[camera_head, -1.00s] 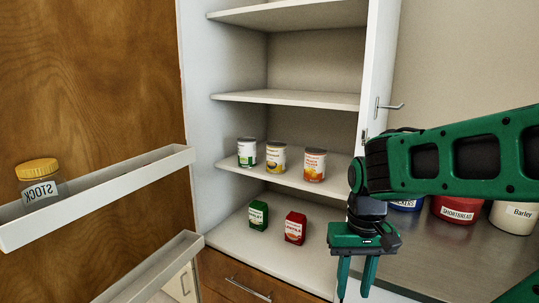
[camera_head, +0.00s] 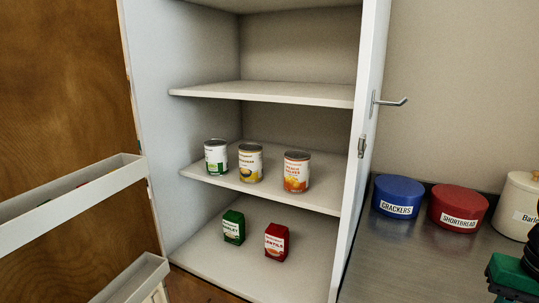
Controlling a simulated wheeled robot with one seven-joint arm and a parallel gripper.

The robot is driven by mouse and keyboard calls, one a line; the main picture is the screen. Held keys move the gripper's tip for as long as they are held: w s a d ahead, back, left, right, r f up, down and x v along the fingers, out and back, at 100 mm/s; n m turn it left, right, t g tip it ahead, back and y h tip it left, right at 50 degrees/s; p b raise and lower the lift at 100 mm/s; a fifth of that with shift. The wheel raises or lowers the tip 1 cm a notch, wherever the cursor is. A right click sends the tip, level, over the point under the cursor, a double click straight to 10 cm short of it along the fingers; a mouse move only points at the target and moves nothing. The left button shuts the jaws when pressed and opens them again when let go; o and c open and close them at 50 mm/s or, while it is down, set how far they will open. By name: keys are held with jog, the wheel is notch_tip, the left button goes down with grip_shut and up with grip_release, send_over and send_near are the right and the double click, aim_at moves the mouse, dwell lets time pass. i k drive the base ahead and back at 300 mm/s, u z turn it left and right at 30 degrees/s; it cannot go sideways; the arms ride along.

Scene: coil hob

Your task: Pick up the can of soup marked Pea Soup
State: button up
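Three cans stand upright in a row on the cupboard's middle shelf (camera_head: 315,195). The left can (camera_head: 216,157) has a white and green label with a green picture; its wording is too small to read, so I cannot confirm it is Pea Soup. The middle can (camera_head: 250,163) is yellow and white, and the right can (camera_head: 296,172) is orange and white. Part of my gripper's green body (camera_head: 513,274) shows at the lower right edge, well to the right of the cans and apart from them. Its fingers are out of the picture.
A green barley box (camera_head: 233,227) and red lentils box (camera_head: 276,242) stand below. Door racks (camera_head: 70,190) jut out at left. Crackers (camera_head: 398,195), shortbread (camera_head: 458,208) and Barley (camera_head: 518,205) containers line the counter.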

aim_at(217, 161)
jog(key=z, duration=1.1)
jog(key=k, duration=1.5)
jog(key=u, duration=0.9)
jog(key=i, duration=1.05)
jog(key=u, duration=0.45)
